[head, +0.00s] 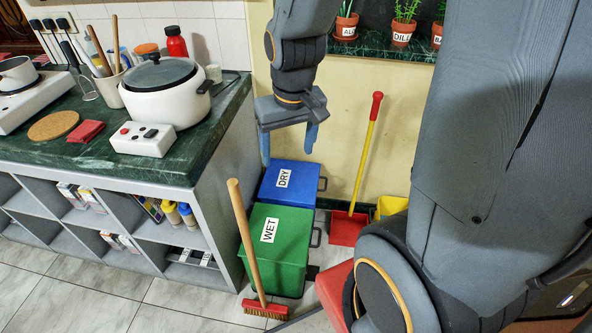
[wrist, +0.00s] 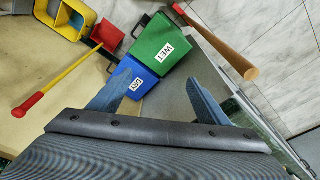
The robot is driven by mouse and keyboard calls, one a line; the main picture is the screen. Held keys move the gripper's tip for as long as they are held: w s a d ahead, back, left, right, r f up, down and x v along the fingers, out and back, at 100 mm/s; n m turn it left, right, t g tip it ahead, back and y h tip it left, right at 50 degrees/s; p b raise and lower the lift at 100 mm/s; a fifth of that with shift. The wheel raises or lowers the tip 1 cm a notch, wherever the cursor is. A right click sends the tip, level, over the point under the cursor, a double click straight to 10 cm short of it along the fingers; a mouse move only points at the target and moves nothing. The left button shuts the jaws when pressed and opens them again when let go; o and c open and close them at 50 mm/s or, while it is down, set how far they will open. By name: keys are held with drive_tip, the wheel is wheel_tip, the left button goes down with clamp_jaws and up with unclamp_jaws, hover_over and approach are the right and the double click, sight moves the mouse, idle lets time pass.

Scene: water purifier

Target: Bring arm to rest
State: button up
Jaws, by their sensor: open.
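My gripper (head: 289,147) hangs from my raised arm above the blue bin marked DRY (head: 291,184), fingers pointing down. Its two blue fingers are spread apart with nothing between them. In the wrist view my gripper (wrist: 155,95) also shows open and empty, with the blue bin (wrist: 131,81) seen between and beyond its fingers. The fingers look clear of the bin, though the exact gap is hard to judge.
A green bin marked WET (head: 277,248) stands in front of the blue bin. A broom (head: 247,240) leans by it. A red dustpan with yellow handle (head: 364,160) stands by the wall. The counter (head: 190,166) at left holds a white cooker (head: 166,95). Potted herbs (head: 403,28) stand on the ledge.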

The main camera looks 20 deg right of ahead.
drive_tip(key=s+a+g, duration=0.1)
drive_tip(key=s, duration=0.6)
drive_tip(key=shift+s+a+g, duration=0.2)
drive_tip(key=shift+g, duration=0.2)
idle(0.6)
